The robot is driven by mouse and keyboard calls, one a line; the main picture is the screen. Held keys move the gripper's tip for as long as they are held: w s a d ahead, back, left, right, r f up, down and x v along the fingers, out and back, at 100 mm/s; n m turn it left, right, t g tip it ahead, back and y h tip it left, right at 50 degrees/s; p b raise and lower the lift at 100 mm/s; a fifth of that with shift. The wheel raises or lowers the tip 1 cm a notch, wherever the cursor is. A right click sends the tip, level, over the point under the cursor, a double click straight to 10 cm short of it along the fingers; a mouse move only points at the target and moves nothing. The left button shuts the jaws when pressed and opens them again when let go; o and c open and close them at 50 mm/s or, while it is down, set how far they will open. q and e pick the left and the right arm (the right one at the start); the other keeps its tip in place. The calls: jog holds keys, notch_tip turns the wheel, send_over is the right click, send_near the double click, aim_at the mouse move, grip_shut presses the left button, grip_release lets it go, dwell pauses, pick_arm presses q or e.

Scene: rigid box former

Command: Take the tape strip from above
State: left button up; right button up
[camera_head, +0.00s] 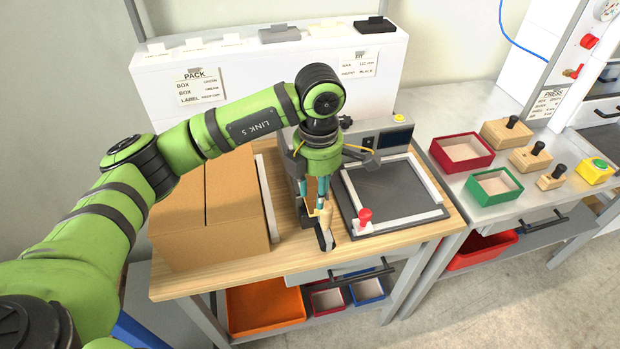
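My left gripper (316,188) comes in from above and points down over a dark tape dispenser (325,240) on the wooden table. Its teal finger parts show on either side of something brown, perhaps the tape roll. A tan piece (326,216), which looks like the tape strip, shows right at the fingertips, above the dispenser's front end. I cannot tell whether the fingers touch or grip it, as the gripper covers much of the dispenser. My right gripper is not in view.
A brown cardboard box (215,243) stands left of the dispenser. Right of it lies a dark plate with a pale frame (437,213) and a red knob (365,215). Red (462,152) and green (494,187) trays and wooden stamps sit on the right-hand bench.

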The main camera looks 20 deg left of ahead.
aim_at(319, 213)
pick_arm(q)
jog(key=f, duration=0.1)
jog(key=f+p, duration=0.1)
jog(key=f, duration=0.1)
jog(key=f+p, duration=0.1)
jog(key=f, duration=0.1)
jog(key=shift+w+d+f, duration=0.1)
jog(key=shift+d, duration=0.2)
jog(key=shift+w+f, duration=0.15)
jog(key=shift+w, duration=0.1)
jog(key=shift+s+r, duration=0.2)
jog(key=c, duration=0.3)
jog(key=shift+s+r, duration=0.1)
jog(key=shift+c, duration=1.2)
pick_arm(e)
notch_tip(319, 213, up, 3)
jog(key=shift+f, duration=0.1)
